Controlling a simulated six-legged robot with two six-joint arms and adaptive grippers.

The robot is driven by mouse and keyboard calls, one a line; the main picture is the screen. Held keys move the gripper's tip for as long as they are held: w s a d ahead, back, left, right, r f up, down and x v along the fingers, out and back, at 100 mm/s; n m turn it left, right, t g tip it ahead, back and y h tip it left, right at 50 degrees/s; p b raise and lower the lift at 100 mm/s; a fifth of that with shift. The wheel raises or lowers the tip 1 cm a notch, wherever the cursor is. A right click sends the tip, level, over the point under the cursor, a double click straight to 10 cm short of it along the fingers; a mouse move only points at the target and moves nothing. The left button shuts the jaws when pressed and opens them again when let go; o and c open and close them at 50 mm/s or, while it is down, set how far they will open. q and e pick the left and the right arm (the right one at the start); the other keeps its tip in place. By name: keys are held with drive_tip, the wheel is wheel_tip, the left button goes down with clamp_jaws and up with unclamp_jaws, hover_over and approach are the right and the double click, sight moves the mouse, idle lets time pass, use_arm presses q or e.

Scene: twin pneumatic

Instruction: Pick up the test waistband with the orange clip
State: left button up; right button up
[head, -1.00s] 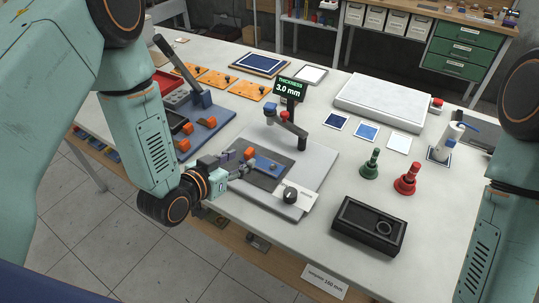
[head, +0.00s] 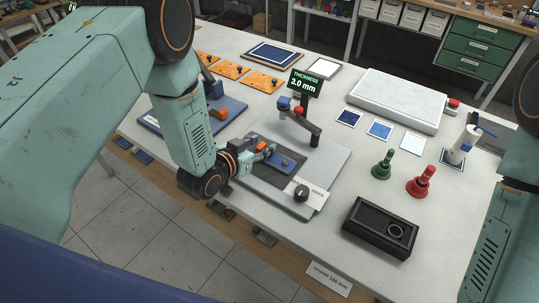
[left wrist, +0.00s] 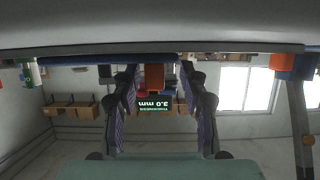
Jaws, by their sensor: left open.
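The test waistband, a blue strip (head: 286,163), lies on a dark grey pad (head: 262,171) on the light plate of the thickness tester. Its orange clip (head: 261,147) shows at its far left end, beside my left gripper (head: 264,154). In the left wrist view the orange clip (left wrist: 154,77) appears between the two open fingers (left wrist: 155,90). I cannot tell whether either finger touches it. The left gripper's fingertips are partly hard to make out in the head view. My right gripper is out of view; only part of its arm shows at the right edge.
A hinged arm (head: 299,119) and a display reading 3.0 mm (head: 304,82) stand behind the pad. A black knob (head: 301,193) is in front. Green (head: 383,165) and red (head: 422,182) stamps and a black box (head: 380,228) stand right.

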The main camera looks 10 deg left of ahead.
use_arm(q)
drive_tip(key=shift+d+r, duration=0.15)
drive_tip(key=shift+d, duration=0.45)
drive_tip(key=shift+s+a, duration=0.1)
drive_tip(key=shift+a, duration=0.2)
drive_tip(key=shift+c, duration=0.9)
drive_tip(key=shift+a, duration=0.4)
drive_tip(key=c, duration=0.3)
drive_tip(key=shift+w+d, duration=0.2)
drive_tip(key=shift+d, duration=0.1)
drive_tip(key=c, duration=0.3)
drive_tip(key=shift+d, duration=0.2)
clamp_jaws()
drive_tip(key=shift+s, duration=0.2)
